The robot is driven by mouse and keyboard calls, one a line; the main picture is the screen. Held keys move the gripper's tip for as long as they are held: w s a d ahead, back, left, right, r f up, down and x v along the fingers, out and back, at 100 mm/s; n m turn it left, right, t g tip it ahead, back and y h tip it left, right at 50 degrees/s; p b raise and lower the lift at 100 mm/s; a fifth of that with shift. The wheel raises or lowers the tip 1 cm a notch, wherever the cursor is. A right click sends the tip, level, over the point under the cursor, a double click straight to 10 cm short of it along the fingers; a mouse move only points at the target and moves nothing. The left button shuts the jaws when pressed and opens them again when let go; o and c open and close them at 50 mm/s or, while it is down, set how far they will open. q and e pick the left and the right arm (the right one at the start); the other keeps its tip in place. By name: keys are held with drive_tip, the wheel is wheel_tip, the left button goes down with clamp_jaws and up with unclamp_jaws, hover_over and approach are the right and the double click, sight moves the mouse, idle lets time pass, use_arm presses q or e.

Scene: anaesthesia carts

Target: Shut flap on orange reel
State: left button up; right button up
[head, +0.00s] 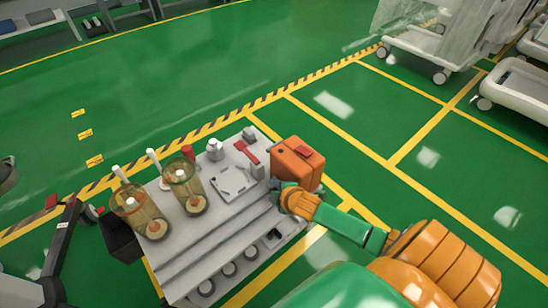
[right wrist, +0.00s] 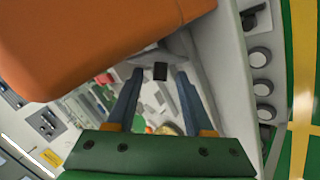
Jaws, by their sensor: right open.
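The orange reel (head: 297,162) is a boxy orange housing at the right rear corner of the grey cart (head: 225,235). A small red piece (head: 304,152) shows on its top; I cannot tell whether it is the flap, or how far the flap stands open. My right gripper (head: 276,188) is just in front of the reel's lower left side, by the cart's right edge. In the right wrist view the reel's orange body (right wrist: 105,40) fills the upper left. The right gripper (right wrist: 160,76) is open there, with nothing between its fingers. My left gripper is not in view.
Two amber-clear canisters (head: 140,212) (head: 183,185) stand on the cart's left. A white plate (head: 233,184) and a red-handled part (head: 246,152) lie near the reel. White wheeled carts (head: 425,45) stand at the back right. Green floor is free beyond the cart.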

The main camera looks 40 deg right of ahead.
clamp_jaws()
drive_tip(key=shift+f+n+h, duration=0.2)
drive_tip(key=shift+n+h, duration=0.1)
drive_tip(key=shift+h, duration=0.1)
drive_tip(key=shift+f+n+h, duration=0.3)
drive_tip(key=shift+f+h, duration=0.05)
drive_tip(key=shift+h, duration=0.25)
drive_tip(key=shift+f+n+t+h+b, duration=0.3)
drive_tip(key=shift+h+b, duration=0.2)
drive_tip(key=shift+h, duration=0.1)
drive_tip(key=shift+d+f+n+h+b, duration=0.25)
drive_tip(key=shift+f+n+h+b, duration=0.15)
drive_tip(key=shift+h+b, duration=0.35)
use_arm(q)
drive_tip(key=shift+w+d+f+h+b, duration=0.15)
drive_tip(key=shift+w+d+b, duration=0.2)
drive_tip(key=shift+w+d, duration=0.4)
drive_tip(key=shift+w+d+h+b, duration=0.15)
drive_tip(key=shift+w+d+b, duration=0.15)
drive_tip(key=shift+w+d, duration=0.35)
use_arm(e)
drive_tip(key=shift+d+n+t+h, duration=0.15)
drive_tip(key=shift+n+t+h, duration=0.2)
drive_tip(key=shift+h, duration=0.2)
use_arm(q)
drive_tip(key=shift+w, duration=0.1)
